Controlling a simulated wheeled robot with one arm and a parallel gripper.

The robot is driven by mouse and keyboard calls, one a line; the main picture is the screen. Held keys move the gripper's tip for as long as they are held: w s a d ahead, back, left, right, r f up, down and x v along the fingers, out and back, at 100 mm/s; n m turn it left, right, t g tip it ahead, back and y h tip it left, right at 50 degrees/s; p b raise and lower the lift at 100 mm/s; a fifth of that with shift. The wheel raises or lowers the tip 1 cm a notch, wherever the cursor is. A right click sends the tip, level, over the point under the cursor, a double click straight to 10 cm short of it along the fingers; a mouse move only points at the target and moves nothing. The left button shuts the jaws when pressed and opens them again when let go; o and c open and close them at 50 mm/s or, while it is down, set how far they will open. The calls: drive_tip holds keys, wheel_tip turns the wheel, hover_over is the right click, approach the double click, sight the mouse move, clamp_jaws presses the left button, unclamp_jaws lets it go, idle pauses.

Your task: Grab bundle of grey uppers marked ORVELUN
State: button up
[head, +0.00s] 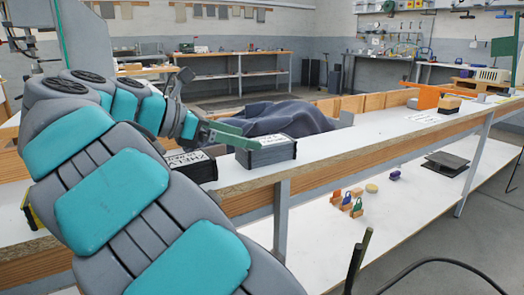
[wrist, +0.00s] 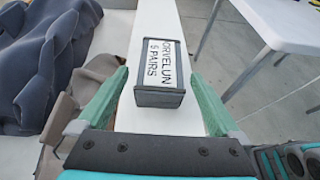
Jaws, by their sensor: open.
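The bundle marked ORVELUN, 5 PAIRS (wrist: 160,97) is a dark grey block with a white label on top, lying on a narrow white board. In the head view the dark bundle (head: 275,154) at my fingertips appears to be the same one; its label is too small to read there. My gripper (head: 247,138) is open, with green fingers. In the wrist view my gripper (wrist: 160,76) has one finger on each side of the bundle's near end, with gaps visible on both sides.
Another dark bundle (head: 195,168) with a white label sits just left, partly behind my arm. Dark grey cloth (head: 280,118) is heaped behind the board. Small coloured items (head: 347,202) stand on the lower white shelf (head: 400,215). An orange tool (head: 432,95) stands farther right along the bench.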

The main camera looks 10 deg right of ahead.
sight(265, 140)
drive_tip(key=shift+w+d+f+b, duration=0.1)
drive_tip(key=shift+d+f+b, duration=0.25)
drive_tip(key=shift+d+f, duration=0.15)
drive_tip(key=shift+w+d+r, duration=0.1)
drive_tip(key=shift+d+r, duration=0.05)
drive_tip(key=shift+d, duration=0.45)
drive_tip(key=p+x, duration=0.1)
drive_tip(key=x, duration=0.2)
drive_tip(key=shift+d+r, duration=0.1)
drive_tip(key=shift+d, duration=0.1)
drive_tip(key=shift+w+d+f, duration=0.15)
drive_tip(key=shift+d+f, duration=0.15)
drive_tip(key=shift+d, duration=0.15)
drive_tip(key=shift+c, duration=0.2)
drive_tip(key=c, duration=1.4)
drive_tip(key=shift+c, duration=0.2)
drive_tip(key=shift+r, duration=0.1)
